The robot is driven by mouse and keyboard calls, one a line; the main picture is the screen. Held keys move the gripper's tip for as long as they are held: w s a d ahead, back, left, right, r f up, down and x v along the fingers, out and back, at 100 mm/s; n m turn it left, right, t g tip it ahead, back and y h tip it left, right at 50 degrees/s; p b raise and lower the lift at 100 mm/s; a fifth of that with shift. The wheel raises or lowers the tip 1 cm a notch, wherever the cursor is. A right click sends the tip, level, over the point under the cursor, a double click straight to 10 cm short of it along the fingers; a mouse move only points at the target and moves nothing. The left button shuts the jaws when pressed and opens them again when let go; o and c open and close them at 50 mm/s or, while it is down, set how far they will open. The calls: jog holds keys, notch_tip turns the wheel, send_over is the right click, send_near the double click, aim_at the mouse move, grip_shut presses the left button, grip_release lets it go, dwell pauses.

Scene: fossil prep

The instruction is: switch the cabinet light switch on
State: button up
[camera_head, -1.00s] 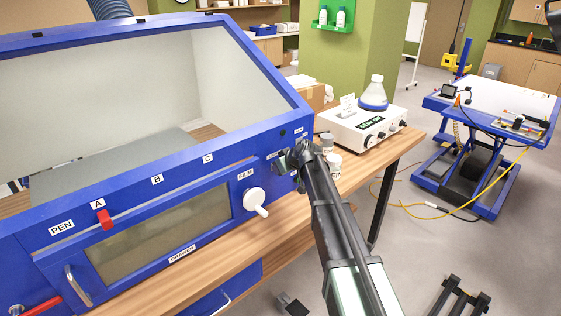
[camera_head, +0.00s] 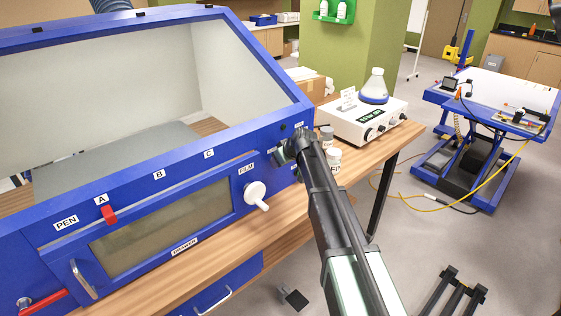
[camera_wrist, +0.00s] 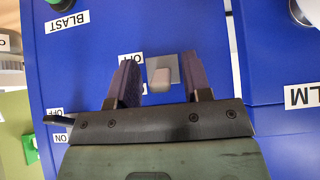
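The blue cabinet (camera_head: 130,205) fills the left of the head view. My gripper (camera_head: 279,155) is at the right end of its front panel, and my arm hides part of that panel. In the wrist view my gripper (camera_wrist: 158,84) is open, its two dark fingers pointing at the panel. A small pale rocker switch (camera_wrist: 159,79) on a grey plate shows between the fingertips, with nothing gripped. An upside-down OFF label (camera_wrist: 131,60) is beside it, and another label is partly hidden by the left finger. I cannot read the switch's name or tell its position; contact is unclear.
A black lever (camera_wrist: 64,119) with OFF and ON labels is left of my gripper. A BLAST label (camera_wrist: 67,22) is near a green knob. A white knob (camera_head: 256,193), a jar (camera_head: 333,158) and a white instrument (camera_head: 350,125) are near my arm.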

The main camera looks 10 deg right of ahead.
jog(key=p+v, duration=0.8)
jog(key=v, duration=0.2)
jog(key=shift+s+r, duration=0.3)
jog(key=shift+d, duration=0.15)
